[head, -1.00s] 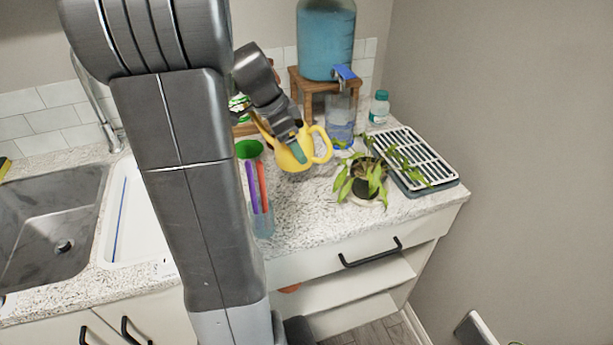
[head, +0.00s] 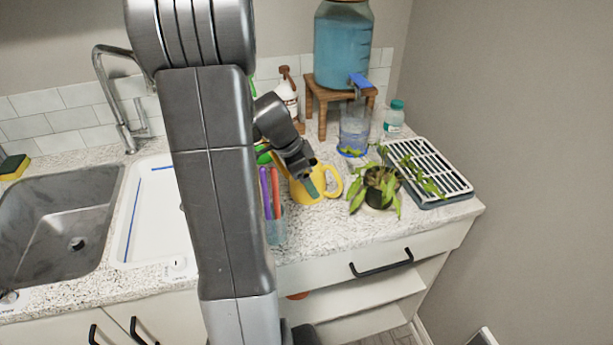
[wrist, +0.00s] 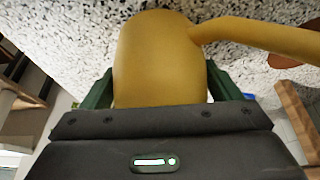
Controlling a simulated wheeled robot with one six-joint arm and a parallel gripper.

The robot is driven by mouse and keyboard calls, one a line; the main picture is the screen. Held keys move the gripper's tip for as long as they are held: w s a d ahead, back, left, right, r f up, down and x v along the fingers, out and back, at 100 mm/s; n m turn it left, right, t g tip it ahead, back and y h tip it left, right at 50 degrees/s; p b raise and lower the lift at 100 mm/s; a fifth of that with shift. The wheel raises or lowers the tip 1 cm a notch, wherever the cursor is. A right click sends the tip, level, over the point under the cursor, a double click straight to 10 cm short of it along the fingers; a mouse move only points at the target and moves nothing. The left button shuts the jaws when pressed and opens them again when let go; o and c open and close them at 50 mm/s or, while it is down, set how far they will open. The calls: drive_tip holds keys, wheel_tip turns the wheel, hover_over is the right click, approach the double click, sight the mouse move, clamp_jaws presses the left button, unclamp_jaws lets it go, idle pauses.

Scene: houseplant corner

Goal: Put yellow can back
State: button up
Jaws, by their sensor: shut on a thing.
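The yellow can (head: 325,186) is a small watering can with a loop handle on its right side; its spout is partly hidden behind my gripper. My gripper (head: 312,186) is shut on its body, with dark green fingers on either side in the wrist view, where the yellow can (wrist: 160,60) fills the space between them. The can is roughly upright, at or just above the speckled counter (head: 325,235); I cannot tell whether it touches. It is left of the potted plant.
The potted plant (head: 377,192) is close on the right, beside a drying rack (head: 432,168). A cup (head: 354,132) stands below the blue water dispenser (head: 343,48). A glass with pens (head: 275,225) is close on the left. Counter in front is clear.

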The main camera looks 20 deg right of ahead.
drive_tip(key=shift+f, duration=0.15)
drive_tip(key=o, duration=1.4)
drive_tip(key=shift+o, duration=0.2)
drive_tip(key=shift+r, duration=0.25)
drive_tip(key=v, duration=1.2)
drive_tip(key=shift+f, duration=0.2)
